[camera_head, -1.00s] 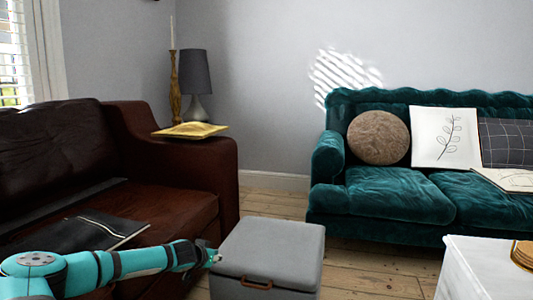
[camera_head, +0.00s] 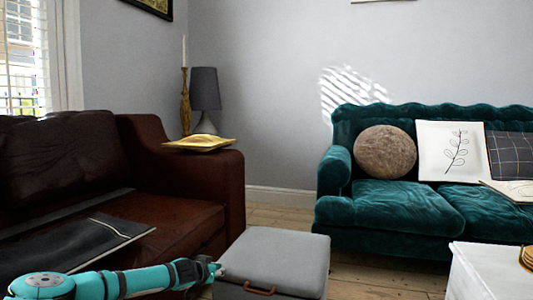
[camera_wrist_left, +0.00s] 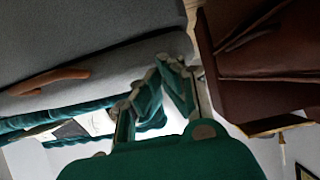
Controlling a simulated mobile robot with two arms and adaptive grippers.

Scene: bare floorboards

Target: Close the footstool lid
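The footstool (camera_head: 277,258) is a grey padded box at the bottom centre of the head view. Its lid looks shut, lying level on the box, with a brown handle (camera_head: 260,291) on the front. The lower part is cut off by the frame. My left gripper (camera_head: 219,269) is beside the footstool's left edge, at about lid height; I cannot tell whether it touches. In the left wrist view the lid (camera_wrist_left: 140,60) and handle (camera_wrist_left: 48,80) show close by. The left fingers (camera_wrist_left: 157,72) lean together at the tips and hold nothing visible; their opening is unclear. My right gripper is out of view.
A brown leather sofa (camera_head: 190,186) stands close on the left, with a dark folder (camera_head: 75,245) on its seat. A teal sofa (camera_head: 400,205) is behind right. A white table (camera_head: 480,265) is at right. Bare floorboards (camera_head: 375,275) lie between.

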